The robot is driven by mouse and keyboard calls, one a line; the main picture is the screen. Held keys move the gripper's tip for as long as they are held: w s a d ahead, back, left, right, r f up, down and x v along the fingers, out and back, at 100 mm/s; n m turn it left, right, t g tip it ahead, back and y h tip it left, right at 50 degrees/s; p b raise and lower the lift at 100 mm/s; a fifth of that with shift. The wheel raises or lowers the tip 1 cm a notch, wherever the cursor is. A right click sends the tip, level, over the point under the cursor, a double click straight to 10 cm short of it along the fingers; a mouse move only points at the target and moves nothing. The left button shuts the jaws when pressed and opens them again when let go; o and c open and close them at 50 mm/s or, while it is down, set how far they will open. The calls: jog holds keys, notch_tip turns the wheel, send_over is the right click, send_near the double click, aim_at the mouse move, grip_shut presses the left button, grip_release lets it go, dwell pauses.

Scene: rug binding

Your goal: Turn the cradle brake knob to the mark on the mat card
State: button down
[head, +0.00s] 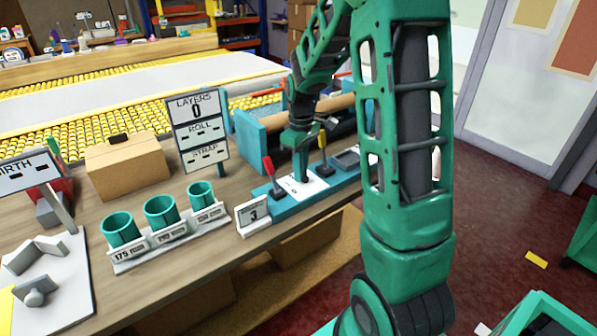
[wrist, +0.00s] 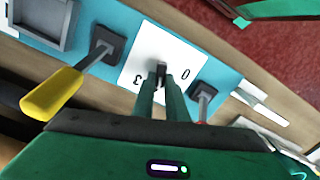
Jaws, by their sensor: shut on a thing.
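The brake knob (wrist: 160,70) is a small dark piece on a white dial plate (wrist: 146,48) with black digits; a 0 and a 3 are readable in the wrist view. The plate (head: 313,186) also shows in the head view, on a teal base. My gripper (wrist: 160,84) points down at the plate, its green fingers shut on the knob. The gripper (head: 301,178) hides most of the knob in the head view. The mat card (head: 252,214) is a white card reading 3, standing at the left end of the teal base. The knob's exact pointing direction is unclear.
A red-handled lever (head: 269,169) and a yellow-handled lever (wrist: 52,93) flank the plate closely. Three green cups (head: 160,211) stand in a labelled rack to the left.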

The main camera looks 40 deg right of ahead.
jog(key=m, duration=0.6)
jog(key=shift+w+d+r+m, duration=0.15)
jog(key=shift+w+d+m, duration=0.1)
jog(key=shift+w+m, duration=0.05)
jog(key=m, duration=0.5)
jog(key=shift+s+d, duration=0.1)
jog(key=shift+m, duration=0.3)
jog(key=c, duration=1.8)
grip_release()
jog(key=shift+o, duration=0.2)
jog(key=shift+s, duration=0.1)
notch_tip(320, 180, up, 11)
jog(key=shift+f, duration=0.2)
